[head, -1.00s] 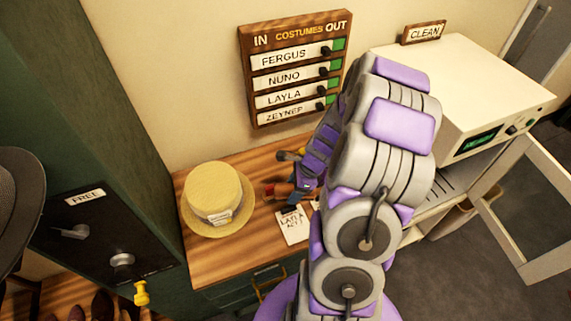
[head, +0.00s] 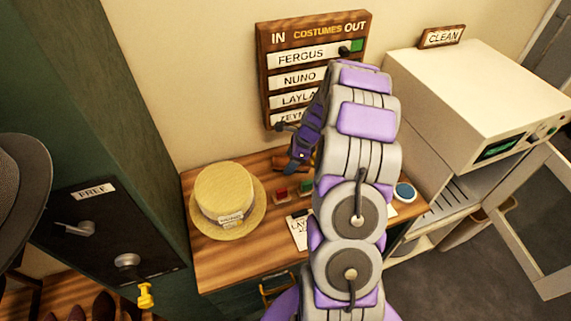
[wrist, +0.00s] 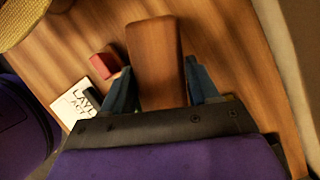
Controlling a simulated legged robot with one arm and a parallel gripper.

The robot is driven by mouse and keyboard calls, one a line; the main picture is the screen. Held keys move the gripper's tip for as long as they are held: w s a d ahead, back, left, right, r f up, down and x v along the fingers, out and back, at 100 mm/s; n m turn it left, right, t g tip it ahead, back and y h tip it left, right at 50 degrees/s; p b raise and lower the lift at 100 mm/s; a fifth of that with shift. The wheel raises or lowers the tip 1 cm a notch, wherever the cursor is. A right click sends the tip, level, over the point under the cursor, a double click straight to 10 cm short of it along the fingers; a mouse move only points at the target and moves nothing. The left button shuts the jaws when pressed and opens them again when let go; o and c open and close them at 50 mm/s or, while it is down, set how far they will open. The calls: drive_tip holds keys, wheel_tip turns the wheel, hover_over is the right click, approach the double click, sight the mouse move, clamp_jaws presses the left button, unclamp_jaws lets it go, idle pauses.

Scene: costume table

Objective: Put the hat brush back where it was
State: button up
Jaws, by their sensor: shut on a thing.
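The hat brush shows in the wrist view as a brown wooden block (wrist: 155,58) between my two blue fingers. My gripper (wrist: 155,88) is shut on it. In the head view my gripper (head: 294,166) is over the back of the wooden table, below the name board, and the brush is mostly hidden by it. I cannot tell how high the brush is above the table, and its bristles are not visible.
On the table (head: 225,262) stand a straw hat (head: 222,192), a red block (head: 281,192), a white name card (head: 299,232) and a round blue-topped tin (head: 404,192). The board (head: 268,70) hangs close behind. A white cabinet (head: 470,85) stands right, a green locker (head: 95,110) left.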

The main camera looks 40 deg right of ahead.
drive_tip(key=w, duration=0.1)
drive_tip(key=w+d+f, duration=0.1)
drive_tip(key=w, duration=0.1)
drive_tip(key=w+f+b, duration=0.1)
drive_tip(key=shift+w+d, duration=0.35)
drive_tip(key=f, duration=0.1)
drive_tip(key=f+b, duration=0.1)
drive_tip(key=f, duration=0.1)
drive_tip(key=f+b, duration=0.1)
drive_tip(key=f, duration=0.1)
drive_tip(key=shift+w+a, duration=0.15)
drive_tip(key=shift+a, duration=0.1)
drive_tip(key=shift+d, duration=0.15)
drive_tip(key=o, duration=1.1)
drive_tip(key=shift+d, duration=0.1)
